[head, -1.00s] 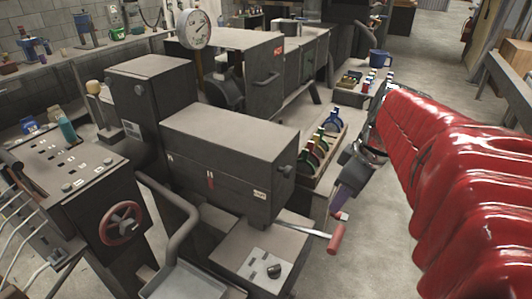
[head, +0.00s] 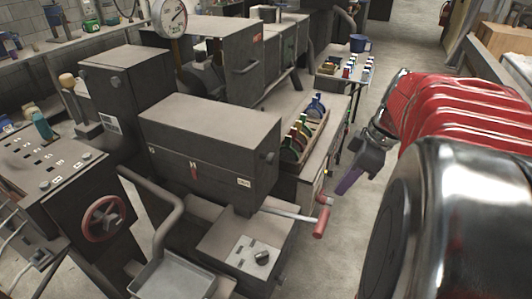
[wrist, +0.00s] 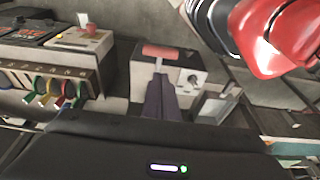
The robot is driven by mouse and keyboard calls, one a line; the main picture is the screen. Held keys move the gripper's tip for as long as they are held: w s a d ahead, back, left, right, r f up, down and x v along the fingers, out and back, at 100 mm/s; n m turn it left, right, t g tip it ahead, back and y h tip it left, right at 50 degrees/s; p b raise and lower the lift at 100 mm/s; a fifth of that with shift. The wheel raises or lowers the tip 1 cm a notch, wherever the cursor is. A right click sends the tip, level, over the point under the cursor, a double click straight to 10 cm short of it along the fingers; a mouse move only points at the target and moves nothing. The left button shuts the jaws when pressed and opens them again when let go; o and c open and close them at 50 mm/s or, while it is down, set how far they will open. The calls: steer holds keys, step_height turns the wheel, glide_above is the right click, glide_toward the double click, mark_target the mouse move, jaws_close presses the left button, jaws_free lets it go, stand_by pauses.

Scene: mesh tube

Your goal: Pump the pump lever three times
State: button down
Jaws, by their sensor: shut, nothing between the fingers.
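The pump lever has a red handle (head: 321,222) on a pale rod that sticks out from the grey machine, just above a low box with a black knob. The handle lies crosswise in the wrist view (wrist: 160,51), beyond my fingertips. My gripper (head: 338,192), with purple fingers, is shut and empty. In the wrist view the closed fingers (wrist: 161,82) point toward the handle and overlap the view of the lever's rod.
A wooden rack (head: 304,145) of coloured round-bodied items stands on a bench behind the lever. A red handwheel (head: 104,218) and a metal tray (head: 171,275) are at left and front. Open floor (head: 398,62) lies beyond my arm.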

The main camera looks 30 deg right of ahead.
mark_target(322, 220)
steer(key=x, duration=0.8)
steer(key=s+x, duration=0.1)
steer(key=x, duration=0.3)
steer(key=shift+d+f, duration=0.2)
steer(key=shift+d, duration=0.1)
steer(key=shift+f, duration=0.2)
